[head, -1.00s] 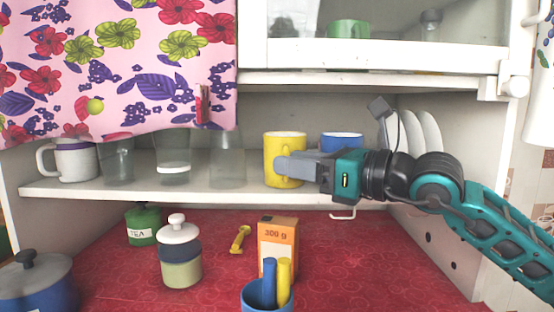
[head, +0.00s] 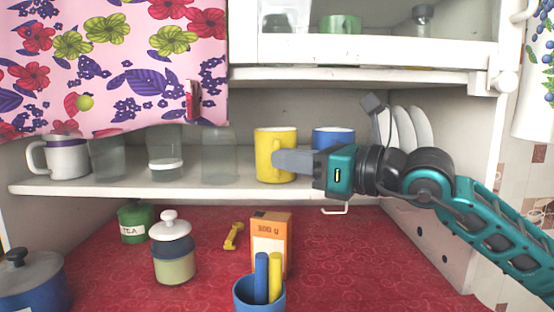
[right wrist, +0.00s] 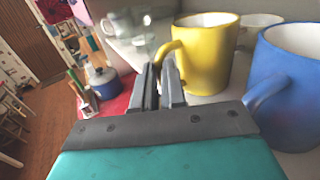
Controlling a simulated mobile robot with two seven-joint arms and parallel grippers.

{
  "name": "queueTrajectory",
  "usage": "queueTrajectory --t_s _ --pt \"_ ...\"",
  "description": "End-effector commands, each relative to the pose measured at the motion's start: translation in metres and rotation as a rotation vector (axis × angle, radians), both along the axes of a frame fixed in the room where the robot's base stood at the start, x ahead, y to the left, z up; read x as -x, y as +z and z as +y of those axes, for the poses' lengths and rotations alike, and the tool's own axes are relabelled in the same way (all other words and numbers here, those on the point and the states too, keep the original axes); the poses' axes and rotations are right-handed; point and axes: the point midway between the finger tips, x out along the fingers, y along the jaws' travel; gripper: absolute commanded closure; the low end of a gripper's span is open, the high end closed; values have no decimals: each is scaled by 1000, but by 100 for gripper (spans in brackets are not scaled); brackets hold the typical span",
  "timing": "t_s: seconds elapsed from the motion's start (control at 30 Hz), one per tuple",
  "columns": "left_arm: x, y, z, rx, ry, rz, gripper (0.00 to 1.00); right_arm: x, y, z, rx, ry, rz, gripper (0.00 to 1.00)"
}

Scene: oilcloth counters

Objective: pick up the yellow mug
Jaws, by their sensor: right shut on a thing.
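The yellow mug (head: 278,140) stands upright on the white shelf (head: 120,186), near its front edge. My right gripper (head: 280,160) reaches in from the right and is shut on the mug's handle. In the right wrist view the fingers (right wrist: 160,80) close around the handle of the yellow mug (right wrist: 207,55); the fingertips partly hide it. I cannot make out a gap between mug and shelf. My left gripper is not in view.
A blue mug (head: 333,134) is close behind the right gripper, with plates (head: 415,130) to its right. Glasses (head: 219,155) and a white mug (head: 66,158) stand left. An orange box (head: 270,232) and a blue cup (head: 258,294) are below; a cupboard (head: 370,78) overhangs.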

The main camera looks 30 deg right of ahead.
Motion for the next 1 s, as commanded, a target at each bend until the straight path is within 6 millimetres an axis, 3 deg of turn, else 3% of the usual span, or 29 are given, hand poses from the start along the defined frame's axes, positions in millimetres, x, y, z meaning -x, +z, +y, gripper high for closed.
queueTrajectory --t_s 0.37,0.7,1.0 --pt "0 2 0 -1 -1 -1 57 0 7 0 0 0 -8 100" --pt "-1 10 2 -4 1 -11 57 0 42 0 -2 0 -11 100" --pt "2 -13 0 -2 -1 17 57 67 35 33 5 3 -13 100"
